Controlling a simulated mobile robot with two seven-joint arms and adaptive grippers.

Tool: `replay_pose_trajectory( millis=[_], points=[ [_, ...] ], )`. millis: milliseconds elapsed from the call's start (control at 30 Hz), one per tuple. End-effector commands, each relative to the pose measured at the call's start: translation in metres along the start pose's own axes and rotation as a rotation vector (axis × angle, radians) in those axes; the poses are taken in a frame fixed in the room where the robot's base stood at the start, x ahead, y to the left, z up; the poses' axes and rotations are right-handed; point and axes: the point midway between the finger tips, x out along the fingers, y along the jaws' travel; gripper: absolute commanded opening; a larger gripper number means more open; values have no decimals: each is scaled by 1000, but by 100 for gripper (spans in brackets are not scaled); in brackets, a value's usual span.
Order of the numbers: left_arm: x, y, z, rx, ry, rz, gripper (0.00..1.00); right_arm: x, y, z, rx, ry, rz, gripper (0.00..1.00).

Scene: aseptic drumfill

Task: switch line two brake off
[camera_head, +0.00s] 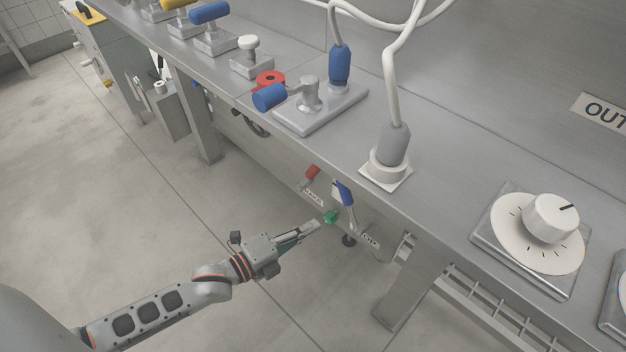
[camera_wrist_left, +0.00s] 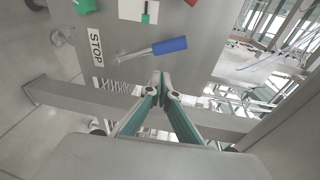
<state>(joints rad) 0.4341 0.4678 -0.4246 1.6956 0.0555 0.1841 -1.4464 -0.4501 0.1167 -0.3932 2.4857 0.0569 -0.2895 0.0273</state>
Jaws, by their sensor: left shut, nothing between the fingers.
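Below the bench edge, a lever with a blue handle (camera_head: 344,193) is mounted on the panel under the worktop; it also shows in the left wrist view (camera_wrist_left: 168,46), lying nearly level there. A STOP label (camera_wrist_left: 96,48) is left of it in the wrist view. A second lever with a red handle (camera_head: 312,172) sits further along the panel, above a white label. No marking that I can read names the line two brake. My left gripper (camera_head: 314,228) is shut and empty, close to the blue lever but apart from it; its fingertips (camera_wrist_left: 162,88) are below the blue handle in the wrist view.
A green part (camera_head: 330,216) is beside the fingertips. A bench leg (camera_head: 412,290) and a rack (camera_head: 500,320) stand to the right. The floor at left is clear.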

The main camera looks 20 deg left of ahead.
Motion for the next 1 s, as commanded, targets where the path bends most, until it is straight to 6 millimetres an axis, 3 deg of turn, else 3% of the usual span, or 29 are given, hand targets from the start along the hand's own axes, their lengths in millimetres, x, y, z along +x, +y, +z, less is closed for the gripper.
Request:
replay_pose_trajectory(
  millis=[33, 200, 333, 800, 1000],
  points=[
    [6, 15, 12, 67, 0, 3, 0, 1, 1, 10, 19, -14, 3, 40],
    [25, 22, 48, 267, -12, -28, 0, 4, 0, 13, 50, -11, 5, 40],
    [32, 22, 64, 352, -21, -42, 0, 5, 0, 13, 61, -9, 6, 40],
    [36, 18, 70, 385, -25, -50, 0, 5, 0, 12, 66, -6, 6, 40],
    [52, 20, 70, 383, -25, -48, 0, 6, -4, 18, 107, -8, 1, 40]
  ],
)
